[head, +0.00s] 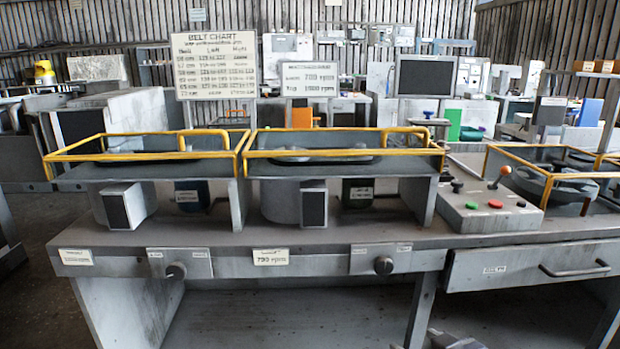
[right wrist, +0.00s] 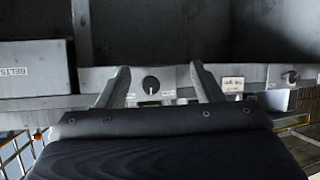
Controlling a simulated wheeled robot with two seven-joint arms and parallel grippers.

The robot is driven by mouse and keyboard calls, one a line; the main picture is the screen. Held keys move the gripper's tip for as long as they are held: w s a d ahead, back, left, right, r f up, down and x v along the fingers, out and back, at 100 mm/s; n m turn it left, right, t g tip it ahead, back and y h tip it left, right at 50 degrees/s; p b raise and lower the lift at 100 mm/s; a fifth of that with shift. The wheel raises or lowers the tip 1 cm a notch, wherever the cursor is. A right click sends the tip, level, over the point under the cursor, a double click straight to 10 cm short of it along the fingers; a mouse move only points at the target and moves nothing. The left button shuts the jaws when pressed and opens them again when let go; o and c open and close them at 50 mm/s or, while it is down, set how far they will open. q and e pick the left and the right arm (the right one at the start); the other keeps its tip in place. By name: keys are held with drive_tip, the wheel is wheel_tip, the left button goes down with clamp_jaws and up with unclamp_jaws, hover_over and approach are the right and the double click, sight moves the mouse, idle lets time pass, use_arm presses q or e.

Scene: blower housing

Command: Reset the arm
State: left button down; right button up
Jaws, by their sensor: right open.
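My right gripper (right wrist: 158,70) is open, its two grey fingers spread apart with nothing held between them. A round dark knob (right wrist: 151,85) on the bench front shows beyond the gap between the fingers; I see no contact. In the head view only a small grey part of my right arm or gripper (head: 456,342) shows at the bottom edge, below the bench front and left of the drawer (head: 560,266). My left gripper is in neither view.
The grey bench (head: 215,238) carries yellow-railed blower housings (head: 345,160), and a control box (head: 488,208) with coloured buttons and a lever. Two knobs (head: 383,265) sit on its front. A belt chart (head: 214,66) stands behind. Under the bench is open space.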

drive_tip(key=s+d+f+m+g, duration=0.1)
drive_tip(key=s+f+m+g, duration=0.15)
drive_tip(key=s, duration=0.65)
drive_tip(key=s+f+m+g, duration=0.1)
drive_tip(key=s+m+g, duration=0.25)
drive_tip(key=s, duration=0.45)
wheel_tip(320, 180, up, 22)
drive_tip(key=s+p, duration=0.1)
drive_tip(key=p, duration=2.2)
drive_tip(key=shift+s+r+n+g, duration=0.2)
drive_tip(key=shift+n+g, duration=0.1)
drive_tip(key=shift+g, duration=0.1)
